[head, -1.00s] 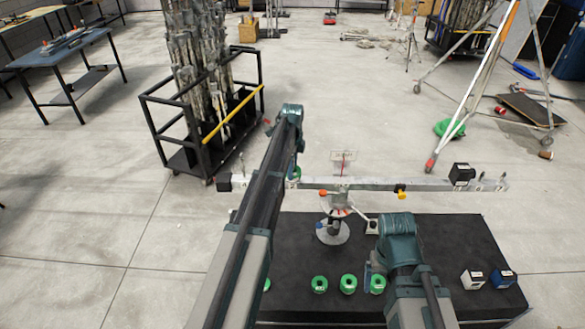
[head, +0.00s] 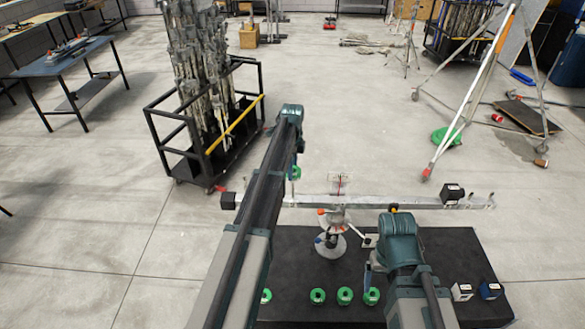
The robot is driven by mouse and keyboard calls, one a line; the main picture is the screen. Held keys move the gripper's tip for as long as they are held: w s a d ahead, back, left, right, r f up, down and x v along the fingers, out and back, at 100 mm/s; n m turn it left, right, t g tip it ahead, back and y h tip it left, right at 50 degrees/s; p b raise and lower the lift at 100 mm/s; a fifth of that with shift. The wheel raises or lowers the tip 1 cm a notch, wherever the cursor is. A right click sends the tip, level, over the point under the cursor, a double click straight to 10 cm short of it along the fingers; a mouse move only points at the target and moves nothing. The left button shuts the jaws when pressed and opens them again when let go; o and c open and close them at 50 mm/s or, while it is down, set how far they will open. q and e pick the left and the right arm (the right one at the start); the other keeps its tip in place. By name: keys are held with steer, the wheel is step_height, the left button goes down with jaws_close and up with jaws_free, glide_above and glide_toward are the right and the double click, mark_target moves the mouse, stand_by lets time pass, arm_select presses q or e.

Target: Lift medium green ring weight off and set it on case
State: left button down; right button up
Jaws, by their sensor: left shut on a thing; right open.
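A green ring weight (head: 295,173) is in my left gripper (head: 296,168), which is shut on it. It appears above the left part of the long grey balance beam (head: 415,201), with a visible gap below it. My arm hides part of the beam. The black case (head: 440,250) lies below the beam, and several other green ring weights (head: 317,296) sit in a row along its near side. My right gripper (head: 369,276) is open and empty over the case, just behind the rightmost green ring (head: 371,296); its fingers are partly hidden by my arm.
The beam rests on a stand with a round base (head: 331,246) on the case. A black block (head: 453,193) sits on the beam's right end. A black cart (head: 205,140) stands behind left.

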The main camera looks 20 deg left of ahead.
arm_select(q)
step_height(320, 180, up, 6)
steer(key=p, duration=0.5)
steer(key=shift+r, duration=0.15)
